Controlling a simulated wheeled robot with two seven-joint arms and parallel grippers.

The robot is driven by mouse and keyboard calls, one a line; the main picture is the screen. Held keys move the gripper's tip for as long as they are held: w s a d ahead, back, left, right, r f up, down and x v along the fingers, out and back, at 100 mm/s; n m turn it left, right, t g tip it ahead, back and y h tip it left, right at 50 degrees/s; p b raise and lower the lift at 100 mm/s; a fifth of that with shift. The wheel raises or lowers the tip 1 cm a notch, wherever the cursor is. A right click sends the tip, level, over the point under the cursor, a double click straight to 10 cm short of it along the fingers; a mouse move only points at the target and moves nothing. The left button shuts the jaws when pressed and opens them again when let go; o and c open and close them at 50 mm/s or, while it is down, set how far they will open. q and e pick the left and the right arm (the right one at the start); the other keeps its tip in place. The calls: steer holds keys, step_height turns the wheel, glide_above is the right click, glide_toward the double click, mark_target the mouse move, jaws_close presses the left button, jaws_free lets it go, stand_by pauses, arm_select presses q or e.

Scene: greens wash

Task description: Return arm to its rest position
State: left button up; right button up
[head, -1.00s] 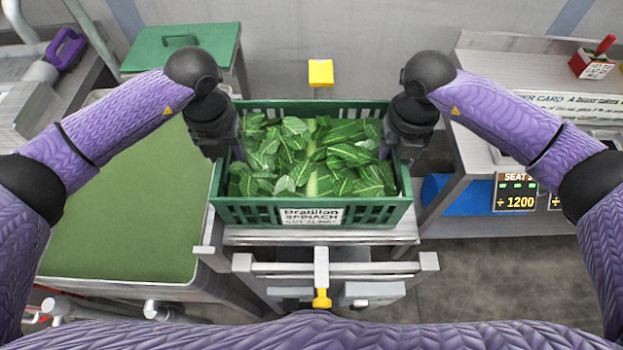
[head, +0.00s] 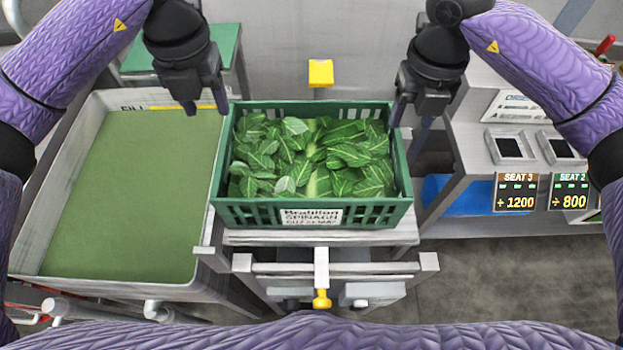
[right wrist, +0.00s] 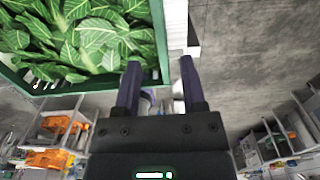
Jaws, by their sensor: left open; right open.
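The green crate (head: 384,213) of leafy spinach (head: 310,155) stands on a metal stand in the middle of the head view. My left gripper (head: 206,106) is open and empty, above and beside the crate's left end. My right gripper (head: 411,117) is open and empty at the crate's right end.
A basin (head: 130,200) with a green surface stands left of the crate. At the right, a metal counter holds two scale-like pads (head: 510,147) and lit signs (head: 516,192). A yellow block (head: 321,73) is behind the crate, and a yellow-tipped lever (head: 321,299) is in front.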

steer(key=shift+r, duration=1.15)
